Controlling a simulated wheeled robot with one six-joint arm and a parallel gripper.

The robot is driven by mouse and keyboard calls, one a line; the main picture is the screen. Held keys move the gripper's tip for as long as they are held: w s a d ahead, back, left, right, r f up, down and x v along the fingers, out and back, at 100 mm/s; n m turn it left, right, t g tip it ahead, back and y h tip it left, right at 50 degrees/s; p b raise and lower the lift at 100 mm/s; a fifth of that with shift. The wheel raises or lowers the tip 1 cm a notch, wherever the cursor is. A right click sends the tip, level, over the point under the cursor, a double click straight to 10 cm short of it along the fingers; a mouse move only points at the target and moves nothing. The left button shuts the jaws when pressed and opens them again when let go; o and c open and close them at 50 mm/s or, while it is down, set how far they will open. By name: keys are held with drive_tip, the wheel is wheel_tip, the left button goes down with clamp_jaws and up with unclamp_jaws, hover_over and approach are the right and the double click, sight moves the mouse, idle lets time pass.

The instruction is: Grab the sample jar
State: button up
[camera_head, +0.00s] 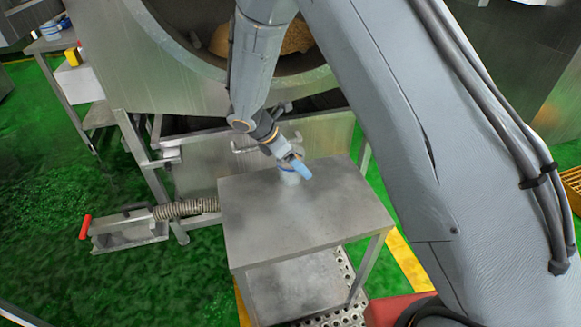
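The sample jar (289,177) is a small pale, see-through container with blue near its top. It appears to stand upright near the back edge of the metal table (330,215). My gripper (298,164) reaches down from the upper left to the jar's top, and a light blue finger covers part of the jar. I cannot tell whether the finger touches the jar or is just in front of it. The other finger and the gap between them are hidden or too small to make out.
A large steel drum machine (175,75) stands right behind the table. A metal unit with a red handle (85,227) and ribbed hose lies on the green floor (50,180) at left. The rest of the tabletop is clear. My own arm covers much of the right side.

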drive_tip(key=shift+w+d+f, duration=0.1)
drive_tip(key=shift+d+f, duration=0.1)
drive_tip(key=shift+f, duration=0.15)
drive_tip(key=c, duration=1.5)
drive_tip(key=shift+r, duration=0.1)
